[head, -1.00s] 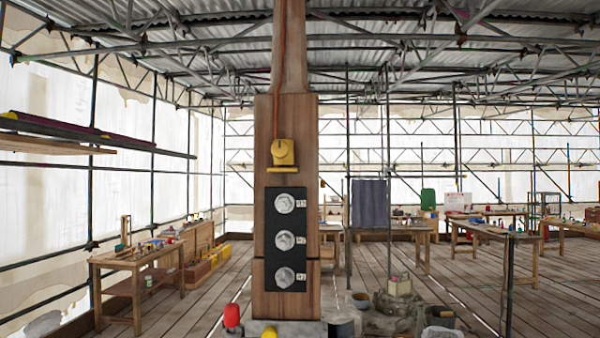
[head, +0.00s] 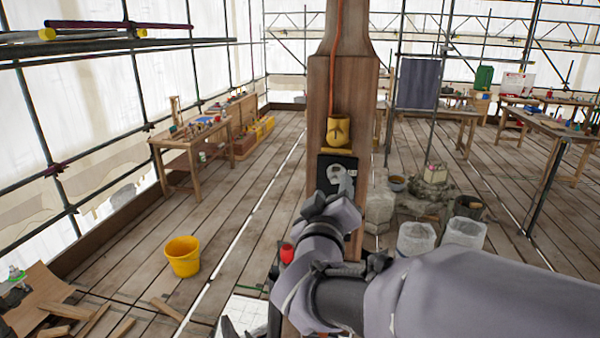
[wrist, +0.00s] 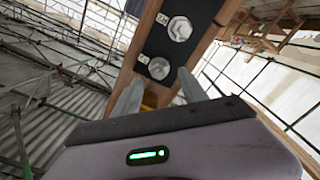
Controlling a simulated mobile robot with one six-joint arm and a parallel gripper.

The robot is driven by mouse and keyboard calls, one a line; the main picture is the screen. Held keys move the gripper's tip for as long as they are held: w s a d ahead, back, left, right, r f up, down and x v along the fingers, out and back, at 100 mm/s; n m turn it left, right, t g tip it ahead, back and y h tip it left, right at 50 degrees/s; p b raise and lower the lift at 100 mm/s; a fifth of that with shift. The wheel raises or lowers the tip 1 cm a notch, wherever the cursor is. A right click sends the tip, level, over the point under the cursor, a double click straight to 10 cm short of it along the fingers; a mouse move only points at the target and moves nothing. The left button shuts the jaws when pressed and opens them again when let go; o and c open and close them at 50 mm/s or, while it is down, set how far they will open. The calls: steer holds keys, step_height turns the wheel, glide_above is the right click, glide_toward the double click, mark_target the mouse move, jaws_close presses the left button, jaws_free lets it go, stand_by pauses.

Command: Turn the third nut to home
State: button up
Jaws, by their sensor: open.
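A black plate (head: 330,170) is mounted on the front of a wooden post (head: 365,100). In the head view its top hex nut (head: 338,176) shows above my arm, which hides the lower part of the plate. The wrist view is roughly upside down and shows this top nut (wrist: 159,68) and the silver middle nut (wrist: 180,28). White tags sit beside the nuts, too small to read surely. My gripper (wrist: 161,76) is open, with its two fingers apart and pointing toward the post near the top nut. Nothing is held; contact cannot be told.
A yellow fitting (head: 339,133) with an orange cable sits on the post above the plate. A yellow bucket (head: 183,256) and loose planks (head: 62,309) stand to the left. Pale bins (head: 416,238) and a stone pile are at right. Open floor lies between.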

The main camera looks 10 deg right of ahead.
mark_target(336, 177)
steer(key=x, duration=0.5)
steer(key=shift+w+d+p, duration=0.2)
steer(key=shift+w+p, duration=0.1)
steer(key=shift+p, duration=0.1)
jaws_close()
